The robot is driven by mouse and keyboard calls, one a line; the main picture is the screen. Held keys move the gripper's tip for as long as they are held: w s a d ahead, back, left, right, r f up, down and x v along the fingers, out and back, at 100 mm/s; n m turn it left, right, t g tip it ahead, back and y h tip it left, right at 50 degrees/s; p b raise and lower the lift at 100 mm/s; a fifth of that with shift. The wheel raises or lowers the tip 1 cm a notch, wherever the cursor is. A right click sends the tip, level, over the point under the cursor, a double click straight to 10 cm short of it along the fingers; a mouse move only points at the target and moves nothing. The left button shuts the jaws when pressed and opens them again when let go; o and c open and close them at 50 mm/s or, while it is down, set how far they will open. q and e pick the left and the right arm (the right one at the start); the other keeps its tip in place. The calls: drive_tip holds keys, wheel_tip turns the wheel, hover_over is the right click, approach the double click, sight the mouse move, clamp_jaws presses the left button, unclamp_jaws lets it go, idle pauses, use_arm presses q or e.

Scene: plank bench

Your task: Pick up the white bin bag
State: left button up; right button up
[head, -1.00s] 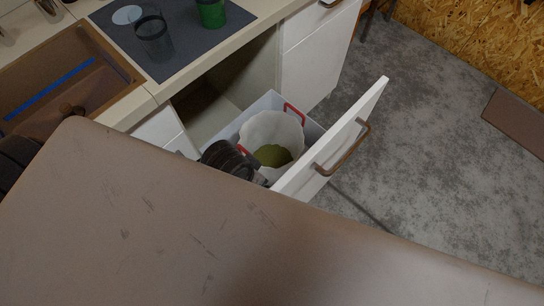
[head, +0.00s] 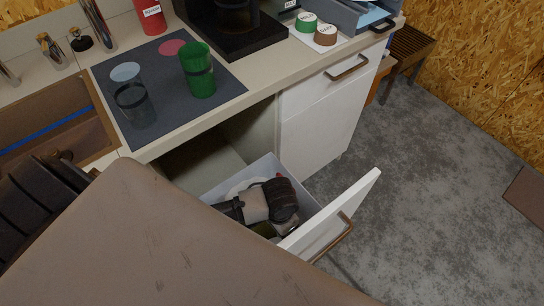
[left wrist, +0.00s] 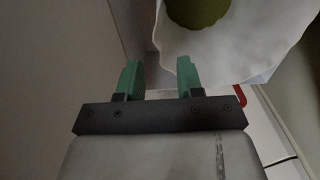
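The white bin bag (head: 237,187) sits inside the pulled-out drawer (head: 215,197), mostly hidden behind my left arm in the head view. My left gripper (left wrist: 160,77) is open, with two green fingertips spread apart. The bag's edge shows behind and beside the right finger; I cannot tell whether they touch. A red handle (left wrist: 240,95) shows right of the gripper. My right gripper is not in view.
The drawer front (head: 330,218) with its brown handle stands out over the grey floor (head: 430,190). On the counter are a green cup (head: 198,72), a clear glass (head: 133,103) and a coffee machine (head: 235,25). A sink (head: 60,125) is at the left.

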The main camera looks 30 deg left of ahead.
sight(278, 239)
use_arm(q)
drive_tip(key=shift+w+d+f, duration=0.1)
drive_tip(key=shift+w+f, duration=0.1)
drive_tip(key=shift+f, duration=0.35)
drive_tip(key=shift+w+f, duration=0.15)
drive_tip(key=shift+f, duration=0.4)
drive_tip(key=shift+s+f+b, duration=0.25)
drive_tip(key=shift+f+b, duration=0.3)
drive_tip(key=shift+f, duration=1.25)
wheel_tip(278, 239, down, 5)
drive_tip(key=shift+r+b, duration=0.1)
drive_tip(key=shift+b, duration=0.55)
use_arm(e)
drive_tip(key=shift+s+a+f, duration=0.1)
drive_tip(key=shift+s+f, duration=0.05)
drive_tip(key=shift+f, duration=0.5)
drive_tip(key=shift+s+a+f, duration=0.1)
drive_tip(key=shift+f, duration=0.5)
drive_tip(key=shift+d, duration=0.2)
use_arm(q)
drive_tip(key=shift+f, duration=0.3)
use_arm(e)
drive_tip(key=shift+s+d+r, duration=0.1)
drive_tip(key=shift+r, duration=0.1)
